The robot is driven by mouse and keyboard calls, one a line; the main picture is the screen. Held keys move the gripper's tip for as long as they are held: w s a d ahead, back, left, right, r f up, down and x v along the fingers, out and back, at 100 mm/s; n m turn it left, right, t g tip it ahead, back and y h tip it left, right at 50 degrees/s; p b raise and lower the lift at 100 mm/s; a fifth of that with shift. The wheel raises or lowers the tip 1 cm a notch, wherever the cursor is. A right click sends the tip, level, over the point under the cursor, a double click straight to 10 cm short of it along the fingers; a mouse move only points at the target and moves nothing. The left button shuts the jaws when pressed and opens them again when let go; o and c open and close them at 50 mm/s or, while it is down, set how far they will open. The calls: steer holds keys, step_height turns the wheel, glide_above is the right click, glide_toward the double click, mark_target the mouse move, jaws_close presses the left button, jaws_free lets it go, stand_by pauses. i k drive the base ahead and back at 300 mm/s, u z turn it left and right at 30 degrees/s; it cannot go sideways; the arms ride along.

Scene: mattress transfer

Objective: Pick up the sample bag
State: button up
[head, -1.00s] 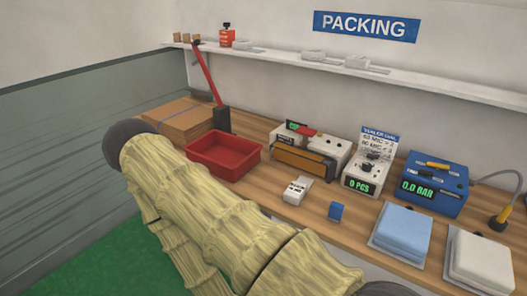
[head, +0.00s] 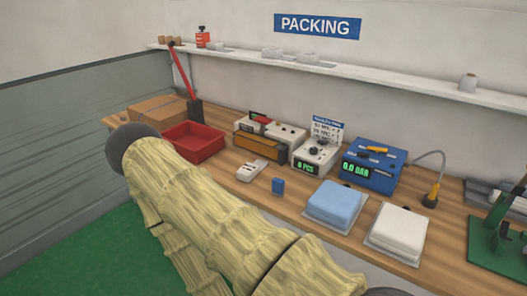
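Two flat, soft-looking packs lie on the bench: a light blue pack (head: 337,202) and, to its right, a white pack (head: 400,230). Each rests on a thin pale base. I cannot tell which of them, if either, is the sample bag; no label is readable on them. My arm, in a pale bark-like cover, crosses the lower left and middle of the head view in front of the bench. My gripper is not visible.
On the wooden bench stand a red tray (head: 171,143), a tan box (head: 158,112), a sealer (head: 262,148), a counter reading 0 PCS (head: 313,158), a blue 0.0 BAR unit (head: 370,168), a small blue block (head: 278,187) and a green fixture (head: 497,240). A shelf (head: 400,80) runs above.

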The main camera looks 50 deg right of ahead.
mark_target(249, 170)
steer(key=z, duration=0.05)
steer(key=k, duration=0.1)
steer(key=z, duration=0.95)
